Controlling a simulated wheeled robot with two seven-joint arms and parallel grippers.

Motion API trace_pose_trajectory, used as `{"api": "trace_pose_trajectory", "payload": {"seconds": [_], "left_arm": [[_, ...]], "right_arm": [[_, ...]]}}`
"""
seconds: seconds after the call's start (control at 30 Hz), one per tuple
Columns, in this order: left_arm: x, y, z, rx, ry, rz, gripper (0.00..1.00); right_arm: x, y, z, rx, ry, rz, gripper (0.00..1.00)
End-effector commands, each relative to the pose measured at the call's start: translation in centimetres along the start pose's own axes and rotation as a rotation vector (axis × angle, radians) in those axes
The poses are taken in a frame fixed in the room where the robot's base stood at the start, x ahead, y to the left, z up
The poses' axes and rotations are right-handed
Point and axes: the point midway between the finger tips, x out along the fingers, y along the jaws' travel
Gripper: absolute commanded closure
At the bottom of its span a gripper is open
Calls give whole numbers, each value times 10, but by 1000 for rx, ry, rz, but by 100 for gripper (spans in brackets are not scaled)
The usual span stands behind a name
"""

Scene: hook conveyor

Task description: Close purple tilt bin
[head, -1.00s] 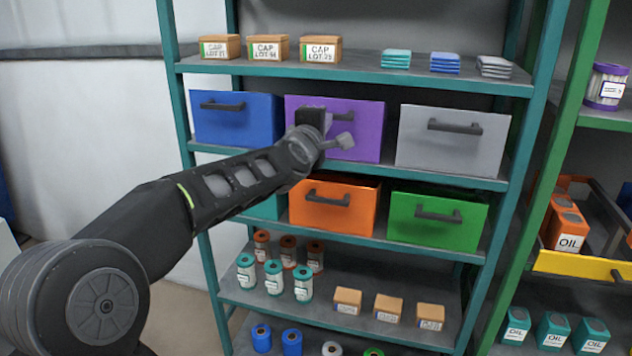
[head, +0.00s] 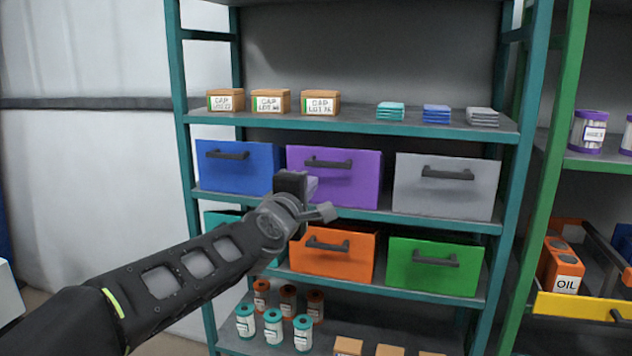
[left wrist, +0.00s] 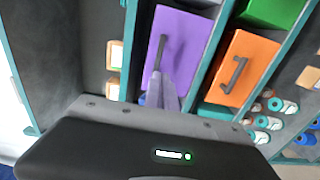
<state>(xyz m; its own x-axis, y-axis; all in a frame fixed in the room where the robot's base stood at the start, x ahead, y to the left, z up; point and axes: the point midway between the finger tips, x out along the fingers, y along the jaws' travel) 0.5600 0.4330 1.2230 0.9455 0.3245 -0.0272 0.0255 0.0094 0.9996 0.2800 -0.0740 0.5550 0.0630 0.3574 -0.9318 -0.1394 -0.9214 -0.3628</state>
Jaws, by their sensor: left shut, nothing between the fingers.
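The purple tilt bin (head: 350,185) is in the upper bin row in the head view, between the blue and grey bins. Its front looks nearly upright, about in line with its neighbours, with no clear gap at its top. Its dark handle (head: 328,162) is near the top edge. My left gripper (head: 312,186) is shut and empty, in front of the bin's lower left corner, which it hides. In the left wrist view its fingers (left wrist: 162,92) overlap the purple bin (left wrist: 185,45); contact cannot be told. My right gripper is not in view.
Blue (head: 235,175) and grey (head: 445,195) bins flank the purple one. Orange (head: 330,262) and green (head: 432,275) bins are below, with a teal bin (head: 215,220) partly hidden by my arm. Boxes (head: 270,101) stand on the shelf above. A green post (head: 562,120) is at right.

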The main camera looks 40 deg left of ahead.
Motion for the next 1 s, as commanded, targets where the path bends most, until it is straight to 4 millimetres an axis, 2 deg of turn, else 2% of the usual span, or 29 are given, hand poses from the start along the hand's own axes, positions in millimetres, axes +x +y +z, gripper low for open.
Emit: {"api": "trace_pose_trajectory", "payload": {"seconds": [0.1, 0.23, 0.87, 1.0], "left_arm": [[-17, 0, 0, 2, 0, 1, 100], [-25, -1, 0, 1, 0, 0, 100], [-26, -1, 0, 9, -1, -1, 100], [-26, -1, 0, 128, 5, 6, 100]], "right_arm": [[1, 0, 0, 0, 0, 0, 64], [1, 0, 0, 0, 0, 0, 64], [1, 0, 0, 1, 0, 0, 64], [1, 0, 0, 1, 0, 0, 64]]}}
